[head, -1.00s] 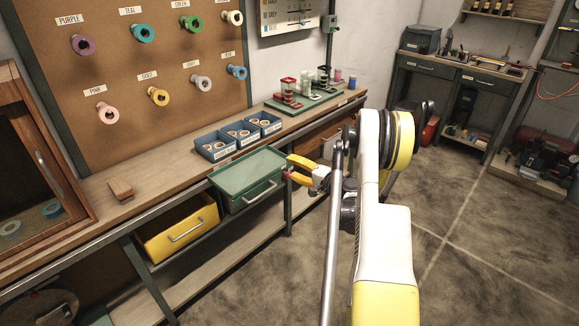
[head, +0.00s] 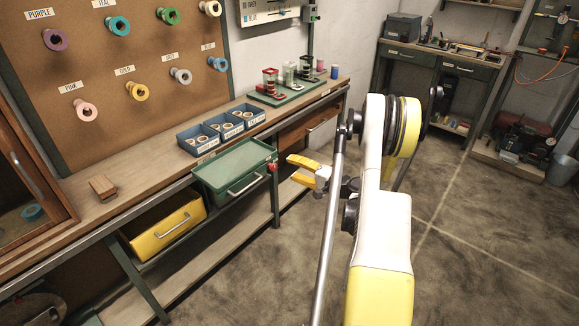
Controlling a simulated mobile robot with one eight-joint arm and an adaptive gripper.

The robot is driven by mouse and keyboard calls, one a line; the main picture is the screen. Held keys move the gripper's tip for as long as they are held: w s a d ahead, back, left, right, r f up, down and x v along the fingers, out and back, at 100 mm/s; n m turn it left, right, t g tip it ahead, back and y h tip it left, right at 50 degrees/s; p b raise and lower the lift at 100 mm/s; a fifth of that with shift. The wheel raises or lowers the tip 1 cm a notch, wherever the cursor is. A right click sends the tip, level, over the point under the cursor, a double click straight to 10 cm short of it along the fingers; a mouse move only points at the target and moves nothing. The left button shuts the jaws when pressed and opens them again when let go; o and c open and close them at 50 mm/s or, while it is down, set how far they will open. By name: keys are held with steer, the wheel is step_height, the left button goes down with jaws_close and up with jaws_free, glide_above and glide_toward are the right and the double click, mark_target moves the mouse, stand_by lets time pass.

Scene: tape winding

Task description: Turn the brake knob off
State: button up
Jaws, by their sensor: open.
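A small red knob (head: 272,167) sits at the front edge of the workbench, just right of the open green drawer. I see no label on it, and it is too small to tell which way it is turned. My gripper (head: 291,169) has yellow fingers. It is open and empty, just right of the red knob, with its fingertips pointing left toward it and a small gap between in the picture.
The green drawer (head: 236,180) and the yellow drawer (head: 168,229) stick out below the bench top. Blue bins (head: 198,141) and a green tray (head: 290,93) stand on the bench. The floor (head: 480,235) to the right is clear.

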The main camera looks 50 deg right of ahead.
steer(key=shift+s, duration=0.5)
stand_by(0.3)
steer(key=w+a+r+n+g+y, duration=0.15)
steer(key=a+r, duration=0.25)
steer(key=a, duration=0.4)
steer(key=w+a+r+n+g, duration=0.1)
steer(key=a+r+n+g, duration=0.3)
steer(key=a, duration=0.5)
steer(key=w+a+r+n+g+y, duration=0.1)
steer(key=a+r+n, duration=0.1)
steer(key=a+r, duration=0.45)
steer(key=s+a+r+n+g+h, duration=0.2)
steer(key=s+a+r+n, duration=0.15)
steer(key=s+a, duration=0.85)
steer(key=s+a+f+n+h, duration=0.1)
steer(key=s+a+n, duration=0.3)
steer(key=s, duration=0.5)
steer(key=shift+s+a+f+n+g+h, duration=0.15)
steer(key=shift+s+a+n+g+h, duration=0.2)
steer(key=shift+a, duration=0.8)
